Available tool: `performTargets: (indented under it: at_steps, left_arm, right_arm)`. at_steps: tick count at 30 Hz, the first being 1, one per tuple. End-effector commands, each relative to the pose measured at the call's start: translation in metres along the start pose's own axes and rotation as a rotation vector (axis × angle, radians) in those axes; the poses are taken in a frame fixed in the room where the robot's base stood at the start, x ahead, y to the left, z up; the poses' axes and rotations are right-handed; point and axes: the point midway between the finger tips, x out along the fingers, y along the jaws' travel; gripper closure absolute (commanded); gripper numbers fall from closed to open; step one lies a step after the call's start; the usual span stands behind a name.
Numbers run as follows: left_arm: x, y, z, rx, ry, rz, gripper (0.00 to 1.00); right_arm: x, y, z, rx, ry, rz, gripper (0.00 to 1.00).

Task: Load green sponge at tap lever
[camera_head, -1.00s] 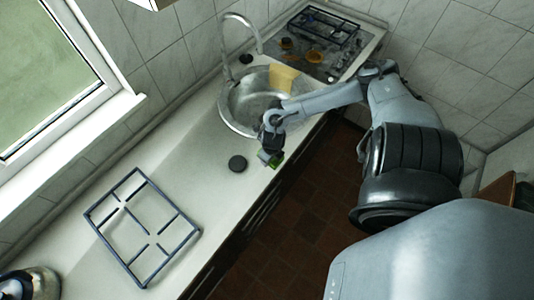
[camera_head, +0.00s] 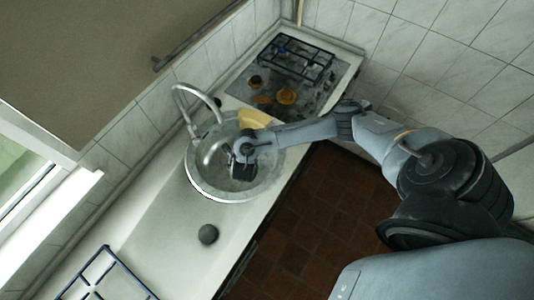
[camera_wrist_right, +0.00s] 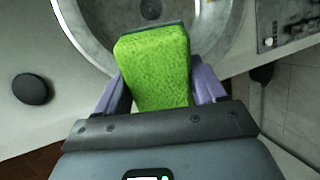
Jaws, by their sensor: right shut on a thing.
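The green sponge (camera_wrist_right: 156,68) is between the fingers of my right gripper (camera_wrist_right: 157,88) in the right wrist view, which is shut on it. In the head view my right gripper (camera_head: 243,172) is over the round steel sink (camera_head: 215,185), and the sponge is hidden there. The curved tap (camera_head: 193,105) stands at the sink's far left rim. Its lever cannot be made out clearly. My left gripper is not in view.
A yellow cloth (camera_head: 256,119) hangs at the sink's rim. A black round plug (camera_head: 208,234) lies on the counter near the sink. A pan grate (camera_head: 105,275) lies lower left. The stained hob (camera_head: 290,85) is beyond the sink.

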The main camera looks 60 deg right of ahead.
Motion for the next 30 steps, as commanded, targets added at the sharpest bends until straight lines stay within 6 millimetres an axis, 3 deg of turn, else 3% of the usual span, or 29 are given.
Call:
performTargets:
  at_steps: [3,10,30]
  left_arm:
    - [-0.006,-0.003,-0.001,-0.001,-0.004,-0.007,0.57]
    - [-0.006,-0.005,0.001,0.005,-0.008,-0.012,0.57]
    - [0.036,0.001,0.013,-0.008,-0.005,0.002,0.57]
  right_arm:
    - [-0.015,0.007,0.019,-0.008,-0.017,-0.008,0.55]
    - [-0.022,0.004,0.036,-0.008,-0.041,-0.033,0.55]
    - [0.014,-0.025,0.068,-0.007,-0.046,-0.040,0.55]
